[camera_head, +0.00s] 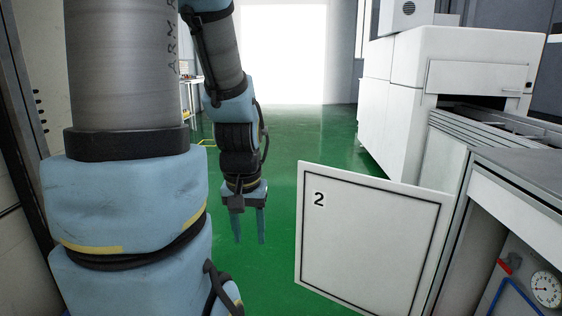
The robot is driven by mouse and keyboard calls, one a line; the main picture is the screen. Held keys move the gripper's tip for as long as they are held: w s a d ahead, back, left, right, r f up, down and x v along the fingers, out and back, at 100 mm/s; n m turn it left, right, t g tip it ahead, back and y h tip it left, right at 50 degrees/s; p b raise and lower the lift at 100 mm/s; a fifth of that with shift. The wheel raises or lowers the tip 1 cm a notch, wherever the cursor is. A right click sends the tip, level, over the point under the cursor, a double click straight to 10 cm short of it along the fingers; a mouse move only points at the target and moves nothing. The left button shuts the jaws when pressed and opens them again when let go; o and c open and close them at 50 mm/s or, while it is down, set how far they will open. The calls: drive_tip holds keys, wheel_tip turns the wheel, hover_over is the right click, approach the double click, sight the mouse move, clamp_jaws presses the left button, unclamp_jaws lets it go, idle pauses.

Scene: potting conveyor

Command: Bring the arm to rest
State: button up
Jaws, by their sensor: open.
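My gripper (249,227) is in the middle of the head view, at the end of my blue and grey arm. Its two blue fingers point down and stand apart, with nothing between them. It hangs over the green floor (282,145), to the left of an open white door panel marked 2 (369,243). A strip of floor shows between the gripper and the panel. My upper arm hides part of the left side of the view.
A white machine (405,95) and a conveyor (500,130) stand on the right. A pressure gauge (546,289) sits below a grey worktop (530,172) at lower right. A wall (40,200) is close on the left. The floor ahead is clear towards a bright opening (283,55).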

wheel_tip(320, 180, up, 19)
drive_tip(key=p, duration=1.7)
drive_tip(key=shift+r, duration=0.2)
